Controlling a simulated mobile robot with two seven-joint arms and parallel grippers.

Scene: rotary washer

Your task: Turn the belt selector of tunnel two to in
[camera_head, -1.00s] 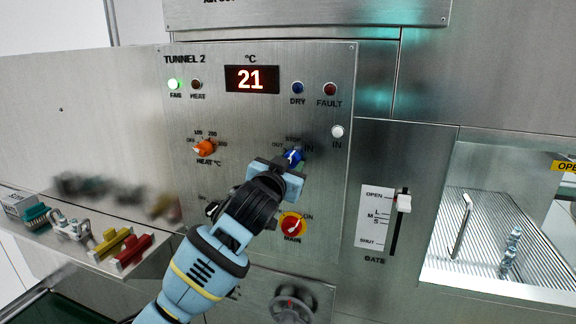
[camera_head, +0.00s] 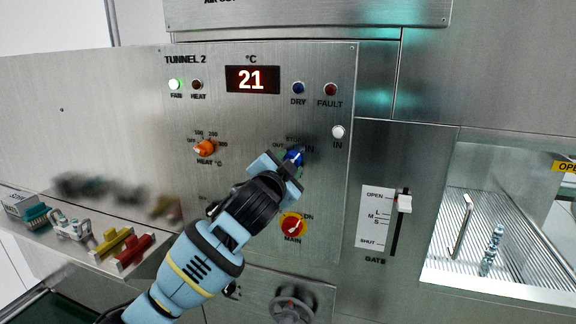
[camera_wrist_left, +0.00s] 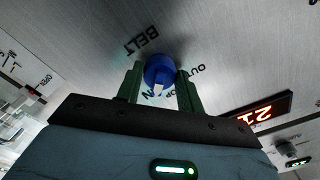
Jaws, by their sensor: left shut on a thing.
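The blue belt selector knob (camera_head: 294,157) sits on the tunnel 2 panel (camera_head: 240,185), with OUT, STOP and IN lettering around it, partly covered by my gripper. My left gripper (camera_head: 290,163) is at the knob, its hand tilted. In the left wrist view the blue knob (camera_wrist_left: 160,70) sits between the two green fingers of my left gripper (camera_wrist_left: 161,84), which are shut on it. The knob's white mark lies near the STOP and IN lettering; I cannot tell exactly which it points to. A white IN lamp (camera_head: 338,131) is at the panel's upper right. My right gripper is out of view.
An orange heat knob (camera_head: 205,148) is left of the selector and a red main switch (camera_head: 292,226) below it. A gate slider (camera_head: 404,203) stands to the right, by an opening with a ribbed belt (camera_head: 470,268). Coloured items lie on a left shelf.

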